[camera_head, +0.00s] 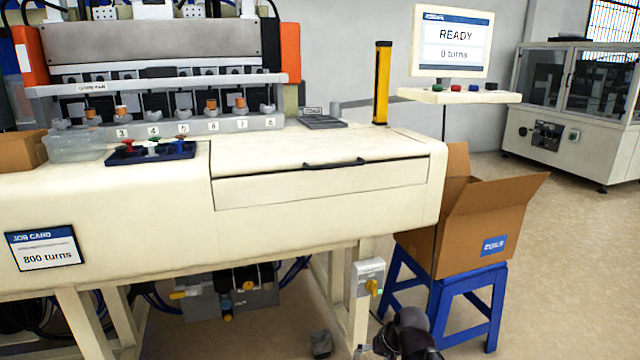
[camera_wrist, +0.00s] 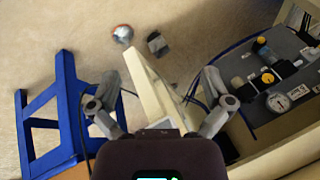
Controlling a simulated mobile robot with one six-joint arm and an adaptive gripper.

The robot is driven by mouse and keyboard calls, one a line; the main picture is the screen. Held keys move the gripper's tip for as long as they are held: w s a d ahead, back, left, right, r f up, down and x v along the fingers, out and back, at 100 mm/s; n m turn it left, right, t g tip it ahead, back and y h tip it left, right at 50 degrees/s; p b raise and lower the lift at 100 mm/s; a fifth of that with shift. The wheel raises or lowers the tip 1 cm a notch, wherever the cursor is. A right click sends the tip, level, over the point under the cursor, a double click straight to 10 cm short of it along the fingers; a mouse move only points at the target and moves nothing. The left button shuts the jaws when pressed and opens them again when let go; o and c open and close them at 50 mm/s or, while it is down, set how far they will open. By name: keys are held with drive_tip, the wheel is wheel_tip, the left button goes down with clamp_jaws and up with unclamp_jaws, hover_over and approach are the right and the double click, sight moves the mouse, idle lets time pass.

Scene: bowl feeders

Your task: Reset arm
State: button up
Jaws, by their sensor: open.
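My gripper (camera_wrist: 160,100) is open and empty in the wrist view, with its two grey fingers spread apart. It points down toward the floor beside a cream machine leg (camera_wrist: 158,92). In the head view, a dark part of my arm (camera_head: 408,338) shows at the bottom edge, right of the machine's front leg; the fingertips cannot be made out there. The cream winding machine (camera_head: 320,225) stands at the left and middle, with a row of numbered stations at its back. The screen (camera_head: 452,42) reads READY and 0 turns. The job card (camera_head: 43,248) reads 800 turns.
An open cardboard box (camera_head: 490,225) sits on a blue stool (camera_head: 465,300) right of the machine. A switch box (camera_head: 368,278) is on the machine leg. A grey block (camera_head: 321,344) lies on the floor. Pneumatic gear (camera_wrist: 282,80) is close right of my gripper. Floor at the right is clear.

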drive_tip(key=s+d+r+n+g+h+p, duration=0.1)
drive_tip(key=s+d+r+g+h+p, duration=0.25)
drive_tip(key=s, duration=0.25)
wheel_tip(320, 180, up, 37)
drive_tip(key=p, duration=3.8)
drive_tip(key=shift+w+d+r, duration=0.2)
drive_tip(key=shift+w+d, duration=0.1)
drive_tip(key=shift+h, duration=0.25)
